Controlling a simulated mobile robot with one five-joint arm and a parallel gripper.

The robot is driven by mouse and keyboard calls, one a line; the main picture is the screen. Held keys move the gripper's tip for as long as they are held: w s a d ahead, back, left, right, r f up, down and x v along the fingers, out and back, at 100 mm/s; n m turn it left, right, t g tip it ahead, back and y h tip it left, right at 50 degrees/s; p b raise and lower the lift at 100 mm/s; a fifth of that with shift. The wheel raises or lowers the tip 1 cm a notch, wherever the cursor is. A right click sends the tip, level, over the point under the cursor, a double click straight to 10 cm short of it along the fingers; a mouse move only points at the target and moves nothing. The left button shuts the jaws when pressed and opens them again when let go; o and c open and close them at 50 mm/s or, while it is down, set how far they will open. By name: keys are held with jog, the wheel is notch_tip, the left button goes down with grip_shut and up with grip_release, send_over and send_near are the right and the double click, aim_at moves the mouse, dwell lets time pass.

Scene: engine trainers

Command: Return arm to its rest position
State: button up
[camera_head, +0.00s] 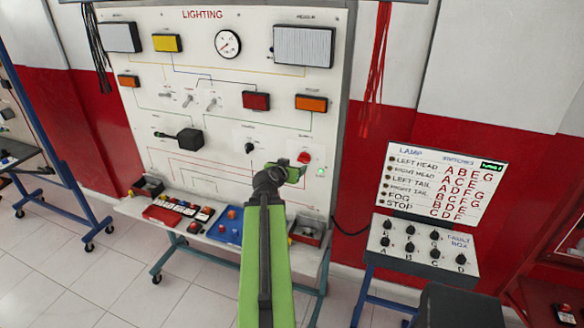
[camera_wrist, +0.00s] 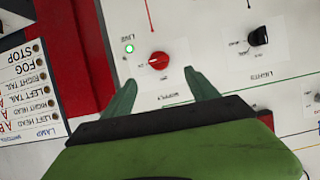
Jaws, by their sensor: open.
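My green arm reaches up the middle of the head view, and my gripper (camera_head: 296,168) is in front of the lower right part of the lighting panel (camera_head: 215,100). In the wrist view my gripper (camera_wrist: 160,88) is open and its two green fingers are apart, with nothing held between them. A red rotary knob (camera_wrist: 159,60) sits just beyond the fingertips; it also shows in the head view (camera_head: 304,158). A lit green lamp (camera_wrist: 129,48) is beside it. A black knob (camera_wrist: 259,36) is on the panel to the right in the wrist view.
A lamp board (camera_head: 440,182) and a fault box (camera_head: 425,250) with several black knobs stand to the right. Below the panel, a shelf holds a red tray (camera_head: 165,216) and a blue tray (camera_head: 222,238). Red cables (camera_head: 378,60) hang at the panel's right.

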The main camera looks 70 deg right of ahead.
jog(key=shift+s+d, duration=0.1)
jog(key=w+a+f+n+t+y+b, duration=0.1)
jog(key=w+a+n+t, duration=0.1)
jog(key=w+a, duration=0.6)
jog(key=w+a+f+n+t, duration=0.15)
jog(key=w+a, duration=0.25)
jog(key=w, duration=0.8)
jog(key=w+a+f+n+t+y+b, duration=0.1)
jog(key=w+a+t, duration=0.2)
jog(key=w+a, duration=0.5)
jog(key=w+a+f+n+y+b, duration=0.1)
jog(key=w+a+f+n+y, duration=0.15)
jog(key=w+a, duration=0.7)
jog(key=w+a+f+n+y+b, duration=0.1)
jog(key=a+f+n+y, duration=0.15)
jog(key=a, duration=0.65)
jog(key=w+a+f+n+y, duration=0.1)
jog(key=w+a+f, duration=0.15)
jog(key=a, duration=0.75)
jog(key=w+a+f+n+y+b, duration=0.15)
jog(key=a+f, duration=0.25)
jog(key=a, duration=0.5)
jog(key=s+a+f+n+g+y, duration=0.4)
jog(key=s+a+n+g, duration=0.2)
jog(key=s+a, duration=0.6)
jog(key=shift+a+f+g+p, duration=0.15)
jog(key=shift+a+g+p, duration=0.2)
jog(key=shift+p, duration=0.1)
